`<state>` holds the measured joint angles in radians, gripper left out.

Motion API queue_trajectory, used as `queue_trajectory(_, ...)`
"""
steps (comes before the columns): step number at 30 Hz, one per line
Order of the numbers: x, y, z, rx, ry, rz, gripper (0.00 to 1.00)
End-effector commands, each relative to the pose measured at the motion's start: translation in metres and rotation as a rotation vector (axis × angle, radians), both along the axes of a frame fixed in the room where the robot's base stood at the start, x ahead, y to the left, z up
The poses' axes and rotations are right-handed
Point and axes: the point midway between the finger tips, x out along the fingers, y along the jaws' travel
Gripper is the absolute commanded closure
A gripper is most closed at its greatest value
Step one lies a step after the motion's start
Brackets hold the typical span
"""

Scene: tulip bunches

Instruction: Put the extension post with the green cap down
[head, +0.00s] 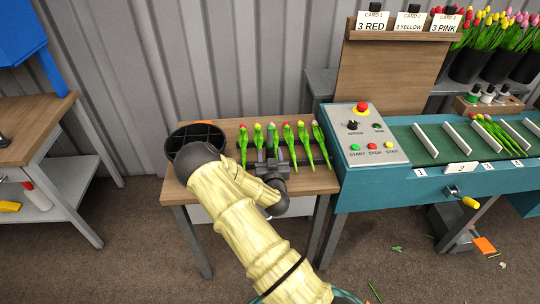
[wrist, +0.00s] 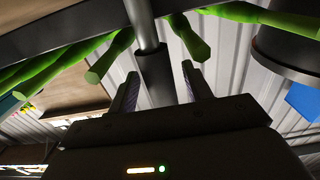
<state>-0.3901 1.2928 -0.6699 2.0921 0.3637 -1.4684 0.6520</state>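My gripper (head: 272,160) reaches over the small wooden table to the near side of the tulip rack (head: 296,162). In the wrist view its two fingers (wrist: 163,88) stand apart. A grey rod with a dark lower sleeve (wrist: 154,75) shows between or just behind the fingers, with a gap on the right side. I cannot tell whether this rod is the extension post or part of the rack. I cannot make out a post with a green cap for certain in either view. Tulip stems (wrist: 190,40) hang close beyond the fingers.
Several tulips (head: 303,145) stand in the rack. A round black divided bin (head: 197,132) is at the table's left. At right are a control panel (head: 371,138), a green belt (head: 420,152) with white dividers, and a wooden block (head: 466,104) with small capped items.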

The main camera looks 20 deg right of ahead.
Motion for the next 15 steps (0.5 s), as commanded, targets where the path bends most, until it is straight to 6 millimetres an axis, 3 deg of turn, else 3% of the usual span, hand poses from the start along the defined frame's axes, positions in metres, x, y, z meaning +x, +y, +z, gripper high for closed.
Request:
queue_trajectory(5, -0.001, 0.000, 0.000, 0.000, 0.007, 0.000, 0.50)
queue_trajectory(10, -0.001, 0.000, 0.015, -0.001, 0.005, 0.000, 0.50)
queue_trajectory(15, -0.030, 0.008, 0.008, 0.002, 0.008, -0.002, 0.50)
